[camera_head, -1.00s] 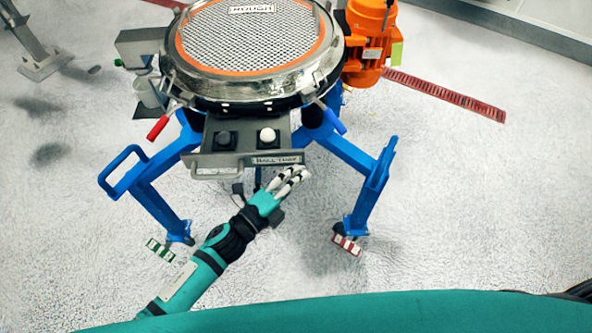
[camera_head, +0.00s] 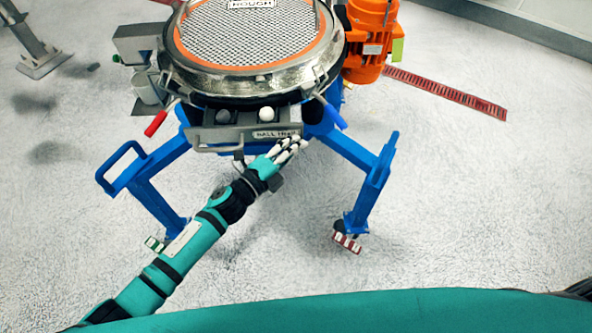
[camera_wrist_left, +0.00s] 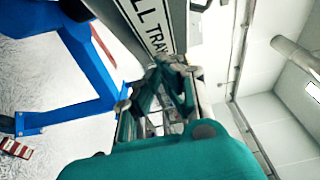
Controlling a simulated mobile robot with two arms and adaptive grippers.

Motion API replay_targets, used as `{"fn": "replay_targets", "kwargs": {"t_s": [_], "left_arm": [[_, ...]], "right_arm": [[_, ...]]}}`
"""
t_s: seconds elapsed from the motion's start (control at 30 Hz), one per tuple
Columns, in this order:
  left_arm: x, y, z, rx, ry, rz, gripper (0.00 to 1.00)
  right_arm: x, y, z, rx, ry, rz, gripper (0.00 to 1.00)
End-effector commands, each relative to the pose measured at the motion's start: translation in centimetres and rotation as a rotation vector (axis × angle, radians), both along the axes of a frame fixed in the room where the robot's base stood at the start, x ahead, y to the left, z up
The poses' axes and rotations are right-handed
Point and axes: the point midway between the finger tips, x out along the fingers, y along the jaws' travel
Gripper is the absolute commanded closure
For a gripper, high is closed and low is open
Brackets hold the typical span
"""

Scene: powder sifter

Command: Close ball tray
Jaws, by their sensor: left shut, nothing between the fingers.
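The grey ball tray (camera_head: 230,137) sits under the round sifter (camera_head: 250,75), its labelled front plate facing me. Most of it is beneath the sifter rim; only a short front part sticks out. In the left wrist view, the fingertips (camera_wrist_left: 172,65) are against or very close to the tray front (camera_wrist_left: 152,25). My right gripper is not in view.
Blue legs (camera_head: 365,190) hold the sifter up on both sides. An orange motor (camera_head: 370,40) stands at the right. The floor in front is clear.

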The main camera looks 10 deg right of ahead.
Motion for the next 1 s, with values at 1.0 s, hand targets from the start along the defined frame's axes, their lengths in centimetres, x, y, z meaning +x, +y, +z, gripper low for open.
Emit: {"fn": "replay_targets", "kwargs": {"t_s": [1.0], "left_arm": [[10.3, -0.6, 0.0, 0.000, 0.001, 0.006, 1.00]], "right_arm": [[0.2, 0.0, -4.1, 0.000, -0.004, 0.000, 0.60]]}}
